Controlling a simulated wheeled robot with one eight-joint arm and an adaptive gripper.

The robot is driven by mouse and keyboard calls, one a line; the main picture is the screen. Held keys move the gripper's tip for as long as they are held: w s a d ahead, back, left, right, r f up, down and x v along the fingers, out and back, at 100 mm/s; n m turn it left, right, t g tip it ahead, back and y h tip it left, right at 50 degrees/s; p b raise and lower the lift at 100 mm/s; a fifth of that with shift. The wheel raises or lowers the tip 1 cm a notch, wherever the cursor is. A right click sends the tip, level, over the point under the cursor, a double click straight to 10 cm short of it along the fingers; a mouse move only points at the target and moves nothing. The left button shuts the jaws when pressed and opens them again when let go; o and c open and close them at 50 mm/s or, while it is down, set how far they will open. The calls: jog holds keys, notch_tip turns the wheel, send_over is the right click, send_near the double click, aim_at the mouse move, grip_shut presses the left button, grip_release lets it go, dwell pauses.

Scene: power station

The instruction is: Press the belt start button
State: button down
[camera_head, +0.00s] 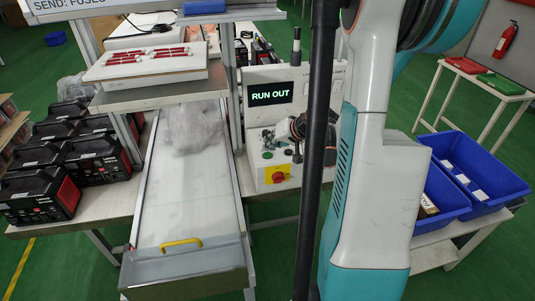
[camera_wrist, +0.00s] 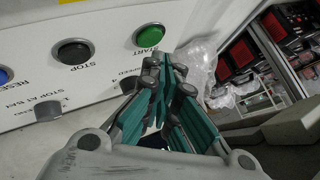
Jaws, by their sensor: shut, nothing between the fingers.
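The green START button (camera_wrist: 150,36) is at the top middle of the wrist view, on a pale panel. The black STOP button (camera_wrist: 73,51) is left of it, and part of the blue RESET button (camera_wrist: 3,75) shows at the left edge. My gripper (camera_wrist: 168,72) has its teal fingers shut and empty, with the tips just below and right of the green button in the picture. I cannot tell whether they touch the panel. In the head view the control panel (camera_head: 257,119) shows RUN OUT on its screen. My gripper (camera_head: 297,140) is in front of it, partly hidden.
The belt (camera_head: 185,190) with a clear plastic bag (camera_head: 193,125) runs left of the panel. A red and yellow switch (camera_head: 279,174) is low on the panel. A shelf (camera_head: 150,98) overhangs the belt. Blue bins (camera_head: 495,200) stand at the right.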

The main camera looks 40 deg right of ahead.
aim_at(270, 153)
jog(key=shift+r+p, duration=1.8)
jog(key=shift+r, duration=0.75)
